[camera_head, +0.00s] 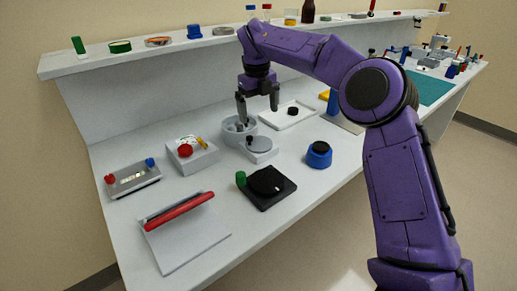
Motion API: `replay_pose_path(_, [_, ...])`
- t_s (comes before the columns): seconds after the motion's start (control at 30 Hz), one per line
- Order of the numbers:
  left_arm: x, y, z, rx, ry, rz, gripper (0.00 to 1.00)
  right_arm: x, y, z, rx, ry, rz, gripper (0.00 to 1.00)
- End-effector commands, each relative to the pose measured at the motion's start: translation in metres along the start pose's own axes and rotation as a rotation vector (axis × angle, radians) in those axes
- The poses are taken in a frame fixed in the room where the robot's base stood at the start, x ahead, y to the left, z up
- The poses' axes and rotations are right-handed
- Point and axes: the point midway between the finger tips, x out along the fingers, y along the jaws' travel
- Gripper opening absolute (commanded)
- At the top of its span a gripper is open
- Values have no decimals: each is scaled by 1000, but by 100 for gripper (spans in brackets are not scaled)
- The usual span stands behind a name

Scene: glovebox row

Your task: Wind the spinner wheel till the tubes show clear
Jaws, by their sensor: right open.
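A round grey drum (228,137), open at the top, stands mid-bench. Small details inside it are too small to make out as tubes, and I cannot tell whether they look clear. In front of it and to the right sits a grey unit with a pale round wheel (262,144) and a small dark knob, which looks like the spinner wheel. My right gripper (258,108) points down above the drum and wheel, its two dark fingers spread and nothing between them. One finger is over the drum. My left gripper is out of view.
A black turntable (266,181) with a green knob, a blue-based black dial (319,154), a box with a red button (192,156) and a red-edged panel (186,232) stand nearby. A white tray (289,124) lies behind. A shelf (130,60) runs along the back.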

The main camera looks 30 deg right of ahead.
Motion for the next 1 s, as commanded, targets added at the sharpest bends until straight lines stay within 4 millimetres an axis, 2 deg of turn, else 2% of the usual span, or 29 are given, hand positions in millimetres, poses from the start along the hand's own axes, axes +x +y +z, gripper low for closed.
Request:
replay_pose_path(0.03, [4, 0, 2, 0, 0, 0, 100, -2, 0, -1, -121, 1, 9, 100])
replay_pose_path(0.1, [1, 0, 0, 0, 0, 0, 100, -9, 0, -2, -295, 5, 35, 100])
replay_pose_path(0.2, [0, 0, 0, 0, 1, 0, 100, -12, 3, -4, -479, 5, 66, 100])
replay_pose_path(0.3, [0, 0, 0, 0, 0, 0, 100, -10, 4, -5, -571, 6, 73, 100])
replay_pose_path(0.43, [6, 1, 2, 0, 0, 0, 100, 6, 5, -6, -590, 8, 74, 100])
replay_pose_path(0.73, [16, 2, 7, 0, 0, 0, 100, 72, 10, -8, -586, 9, 74, 100])
replay_pose_path(0.9, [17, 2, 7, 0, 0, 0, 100, 91, 11, -8, -586, 7, 73, 100])
replay_pose_path(1.0, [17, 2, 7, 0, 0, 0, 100, 94, 11, -8, -585, 5, 72, 100])
